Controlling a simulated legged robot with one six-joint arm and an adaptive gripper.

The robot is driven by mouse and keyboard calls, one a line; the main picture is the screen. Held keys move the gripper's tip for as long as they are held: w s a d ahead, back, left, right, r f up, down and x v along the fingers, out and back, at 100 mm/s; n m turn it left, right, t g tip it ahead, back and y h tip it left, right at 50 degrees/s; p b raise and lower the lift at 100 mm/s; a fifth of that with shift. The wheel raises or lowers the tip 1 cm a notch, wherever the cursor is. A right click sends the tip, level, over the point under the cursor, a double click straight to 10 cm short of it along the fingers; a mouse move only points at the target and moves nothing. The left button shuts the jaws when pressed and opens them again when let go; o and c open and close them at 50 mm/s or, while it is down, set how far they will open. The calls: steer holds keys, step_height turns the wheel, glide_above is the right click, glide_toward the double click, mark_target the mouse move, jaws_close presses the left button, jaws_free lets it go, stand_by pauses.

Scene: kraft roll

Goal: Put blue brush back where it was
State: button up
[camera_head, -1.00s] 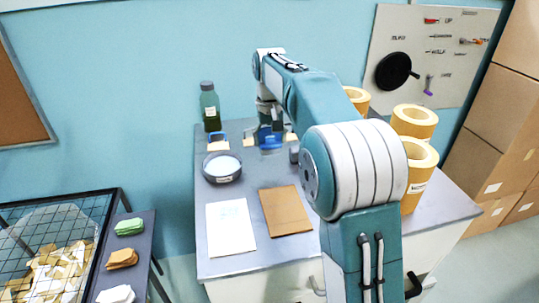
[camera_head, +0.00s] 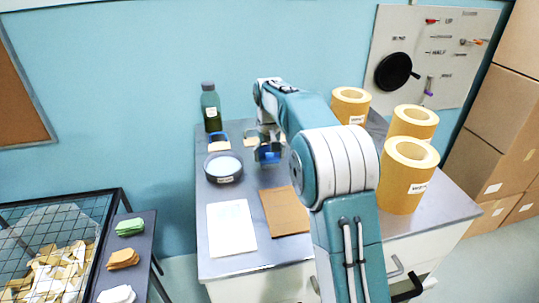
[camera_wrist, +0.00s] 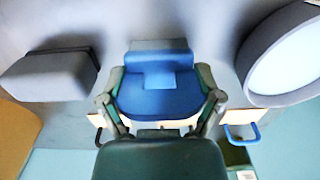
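The blue brush (camera_wrist: 160,92) is in the middle of the wrist view, with a paler bluish-grey block shape behind its upper part. My gripper (camera_wrist: 160,85) has one finger against each side of the blue body and appears shut on it. In the head view the blue brush (camera_head: 268,156) shows small and partly covered between the fingers of my gripper (camera_head: 268,150), over the far part of the grey table (camera_head: 240,205). I cannot tell whether the brush touches the table. The lower part of the wrist view is covered by my gripper's body.
A dark round dish with pale contents (camera_head: 223,168) stands left of my gripper. A green bottle (camera_head: 211,108) and a blue-handled wooden piece (camera_head: 219,138) are behind it. A grey block (camera_wrist: 48,76) lies beside my gripper. Yellow rolls (camera_head: 408,175) stand right; white paper (camera_head: 231,228) and brown board (camera_head: 285,211) lie in front.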

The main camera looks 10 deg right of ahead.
mark_target(268, 147)
steer(key=shift+a, duration=0.25)
steer(key=shift+d, duration=0.15)
steer(key=shift+r, duration=0.25)
step_height(268, 147, up, 11)
steer(key=shift+r, duration=0.1)
steer(key=shift+s+r, duration=0.15)
steer(key=shift+r, duration=0.3)
steer(key=s+r+t, duration=0.2)
steer(key=s, duration=0.8)
steer(key=s+r+t, duration=0.1)
steer(key=s+r, duration=0.1)
steer(key=s, duration=0.7)
steer(key=s+f+t, duration=0.1)
steer(key=s+f, duration=0.4)
steer(key=s, duration=0.3)
steer(key=s+f+t, duration=0.1)
steer(key=s+f, duration=0.4)
steer(key=s, duration=0.4)
steer(key=shift+s+t, duration=0.15)
steer(key=shift+t, duration=0.15)
